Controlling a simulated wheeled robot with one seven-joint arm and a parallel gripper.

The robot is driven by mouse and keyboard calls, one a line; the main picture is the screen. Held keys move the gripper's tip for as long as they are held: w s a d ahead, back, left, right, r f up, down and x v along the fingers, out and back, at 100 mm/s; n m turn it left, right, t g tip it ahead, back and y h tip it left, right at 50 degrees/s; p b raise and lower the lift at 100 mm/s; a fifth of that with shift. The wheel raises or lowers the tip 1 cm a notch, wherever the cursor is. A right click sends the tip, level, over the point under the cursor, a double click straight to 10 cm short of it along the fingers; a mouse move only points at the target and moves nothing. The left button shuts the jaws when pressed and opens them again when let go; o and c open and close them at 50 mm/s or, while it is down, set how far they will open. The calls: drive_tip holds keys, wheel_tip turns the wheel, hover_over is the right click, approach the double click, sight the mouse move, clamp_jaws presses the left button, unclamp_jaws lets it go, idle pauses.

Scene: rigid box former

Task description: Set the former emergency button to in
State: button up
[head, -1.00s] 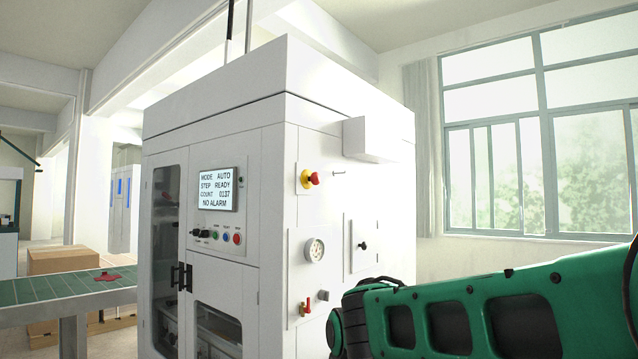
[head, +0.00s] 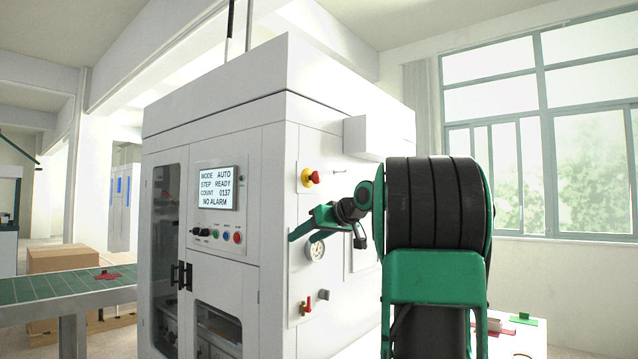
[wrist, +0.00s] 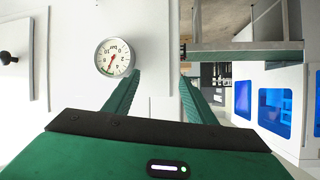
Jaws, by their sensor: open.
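The emergency button (head: 314,178) is a red knob on a yellow base on the right side face of the white box former (head: 276,110). It stands out from its base; whether it is in or out I cannot tell. My gripper (head: 292,236) is in front of that face, below and a little left of the button, above the gauge. In the wrist view its two green fingers (wrist: 160,78) are apart with nothing between them. The button does not show in the wrist view.
A round gauge (head: 316,248) sits close to my gripper and also shows in the wrist view (wrist: 115,57). A red-handled valve (head: 306,306) is lower down. The screen (head: 215,188) reads NO ALARM. A green conveyor (head: 60,288) stands at the left.

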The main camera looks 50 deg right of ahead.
drive_tip(key=s+d+r+n+t+y, duration=0.1)
drive_tip(key=s+d+r+t, duration=0.15)
drive_tip(key=r, duration=0.25)
drive_tip(key=s+d+r+n+t, duration=0.1)
drive_tip(key=s+d+r, duration=0.1)
drive_tip(key=d+r, duration=0.3)
drive_tip(key=n+t+y, duration=0.1)
drive_tip(key=n+t, duration=0.1)
approach(319, 178)
drive_tip(key=w, duration=0.8)
drive_tip(key=shift+w+a+r, duration=0.15)
drive_tip(key=shift+a+r, duration=0.05)
drive_tip(key=shift+a, duration=0.15)
